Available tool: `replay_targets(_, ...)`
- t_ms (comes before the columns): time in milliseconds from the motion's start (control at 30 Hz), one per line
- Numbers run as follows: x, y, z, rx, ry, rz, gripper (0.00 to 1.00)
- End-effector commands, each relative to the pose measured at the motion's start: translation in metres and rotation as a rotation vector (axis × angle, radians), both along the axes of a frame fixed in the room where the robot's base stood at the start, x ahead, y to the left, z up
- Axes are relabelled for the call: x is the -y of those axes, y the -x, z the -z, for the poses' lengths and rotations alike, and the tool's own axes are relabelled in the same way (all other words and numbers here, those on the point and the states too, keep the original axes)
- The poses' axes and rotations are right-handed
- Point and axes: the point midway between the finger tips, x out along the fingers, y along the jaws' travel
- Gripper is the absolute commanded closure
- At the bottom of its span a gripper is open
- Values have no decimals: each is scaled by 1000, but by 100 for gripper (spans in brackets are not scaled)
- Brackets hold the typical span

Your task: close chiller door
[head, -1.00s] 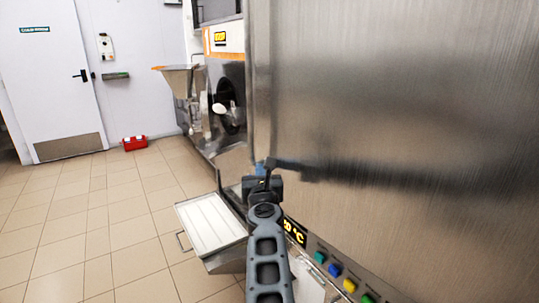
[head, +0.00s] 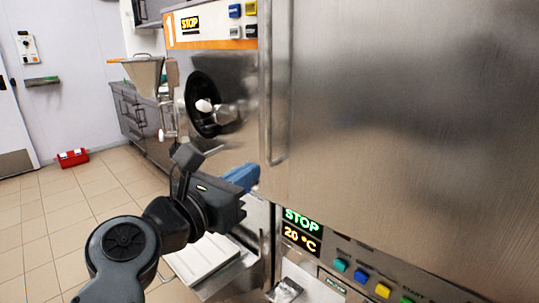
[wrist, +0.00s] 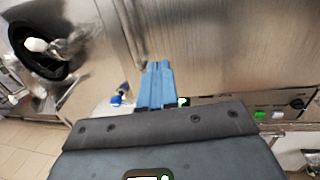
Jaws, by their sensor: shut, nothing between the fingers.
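The chiller door (head: 400,110) is a large brushed steel panel filling the right of the head view. It also fills the upper right of the wrist view (wrist: 235,50). A vertical bar handle (head: 280,159) runs along its left edge. My gripper (head: 243,178) has blue fingers, pressed together and empty in the wrist view (wrist: 155,80). It is at the lower left edge of the door, close to the handle's lower end. I cannot tell whether the fingers touch the door. How far the door stands open is not clear.
A control panel (head: 350,262) with a lit display and coloured buttons lies below the door. A batch freezer (head: 214,85) with a round black outlet stands left of it. A white tray (head: 200,257) is low under my arm. A red box (head: 73,158) sits on open tiled floor.

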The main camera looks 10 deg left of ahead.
Motion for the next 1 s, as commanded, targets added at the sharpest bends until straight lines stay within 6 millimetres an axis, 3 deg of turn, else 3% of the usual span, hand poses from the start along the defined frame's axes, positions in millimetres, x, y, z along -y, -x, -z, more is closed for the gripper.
replay_targets(100, 10, 12, 6, -24, -3, 38, 100)
replay_targets(267, 19, 2, 5, -28, -3, 46, 100)
replay_targets(700, 61, -70, 4, -28, -3, 45, 100)
replay_targets(1000, 79, -103, 5, -28, -2, 42, 100)
